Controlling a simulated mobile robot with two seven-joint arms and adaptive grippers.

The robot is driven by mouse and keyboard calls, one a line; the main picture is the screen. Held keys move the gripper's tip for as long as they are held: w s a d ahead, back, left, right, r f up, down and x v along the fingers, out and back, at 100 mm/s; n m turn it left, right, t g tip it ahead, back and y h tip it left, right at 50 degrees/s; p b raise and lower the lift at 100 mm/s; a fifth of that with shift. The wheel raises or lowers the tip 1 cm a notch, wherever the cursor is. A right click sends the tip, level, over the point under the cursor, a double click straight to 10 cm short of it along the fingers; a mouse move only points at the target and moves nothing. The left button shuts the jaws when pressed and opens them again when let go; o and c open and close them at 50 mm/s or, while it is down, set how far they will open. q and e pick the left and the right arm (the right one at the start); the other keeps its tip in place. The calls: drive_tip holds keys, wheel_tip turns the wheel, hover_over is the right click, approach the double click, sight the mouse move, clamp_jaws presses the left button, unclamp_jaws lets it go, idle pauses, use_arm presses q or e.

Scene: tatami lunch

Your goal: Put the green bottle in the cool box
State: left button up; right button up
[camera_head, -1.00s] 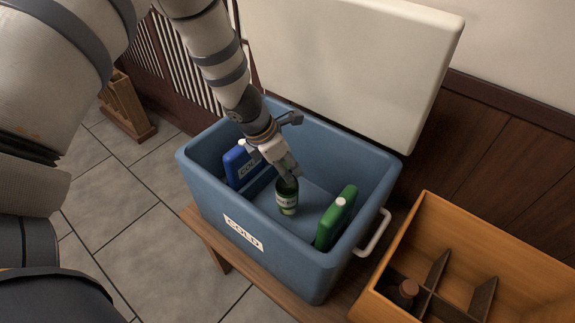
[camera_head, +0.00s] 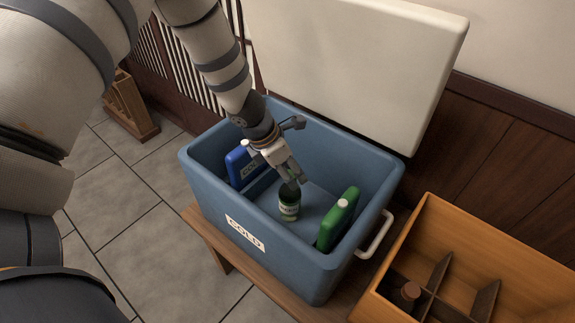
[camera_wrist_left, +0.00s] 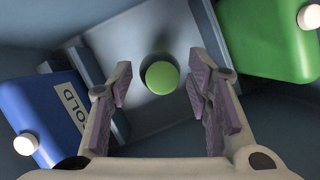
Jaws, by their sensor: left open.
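The green bottle (camera_head: 289,205), dark with a pale label, stands upright inside the blue cool box (camera_head: 213,195), towards its middle. My left gripper (camera_head: 291,181) reaches down into the box just over the bottle's top. In the left wrist view its fingers are spread apart, with the bottle's round green cap (camera_wrist_left: 162,77) between and beyond the tips, clear of both. The cool box's pale lid (camera_head: 355,65) stands open at the back. My right gripper is not in view.
A blue cold pack (camera_head: 239,168) stands at the box's left side and a green one (camera_head: 338,220) at its right side. A wooden divided crate (camera_head: 460,235) with a brown-capped bottle (camera_head: 408,292) stands to the right. Bare box floor surrounds the bottle.

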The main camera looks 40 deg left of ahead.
use_arm(q)
drive_tip(key=p+v, duration=0.2)
drive_tip(key=v, duration=1.1)
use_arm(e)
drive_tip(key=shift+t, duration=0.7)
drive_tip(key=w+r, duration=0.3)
use_arm(q)
drive_tip(key=shift+w+d, duration=0.1)
drive_tip(key=shift+d, duration=0.05)
